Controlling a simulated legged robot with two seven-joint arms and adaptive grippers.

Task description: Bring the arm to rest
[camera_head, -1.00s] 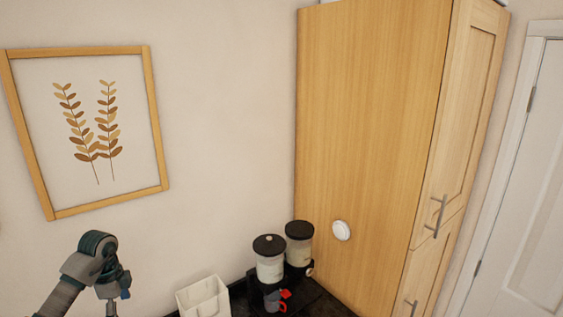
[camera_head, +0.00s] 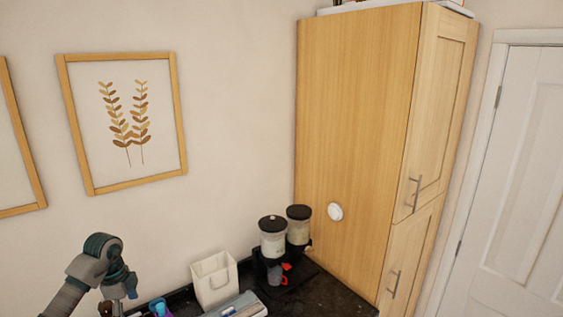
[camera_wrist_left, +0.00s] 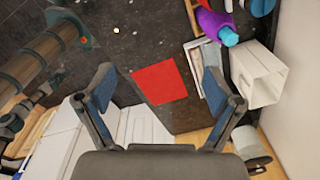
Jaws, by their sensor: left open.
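My left arm (camera_head: 95,270) comes in at the lower left of the head view, bent at a joint, above the dark counter's left end. Its gripper is mostly cut off by the bottom edge there. In the left wrist view my left gripper (camera_wrist_left: 158,88) is open, its two blue-padded fingers wide apart with nothing between them. Beyond the fingers a flat red square (camera_wrist_left: 160,83) lies on a dark surface, apart from them.
A dark counter (camera_head: 325,297) holds a white open container (camera_head: 214,281), two black-lidded dispensers (camera_head: 272,240) and a pale tray (camera_head: 240,306). A purple bottle (camera_wrist_left: 213,25) lies near the white container in the wrist view. A tall wooden cabinet (camera_head: 350,130) bounds the right.

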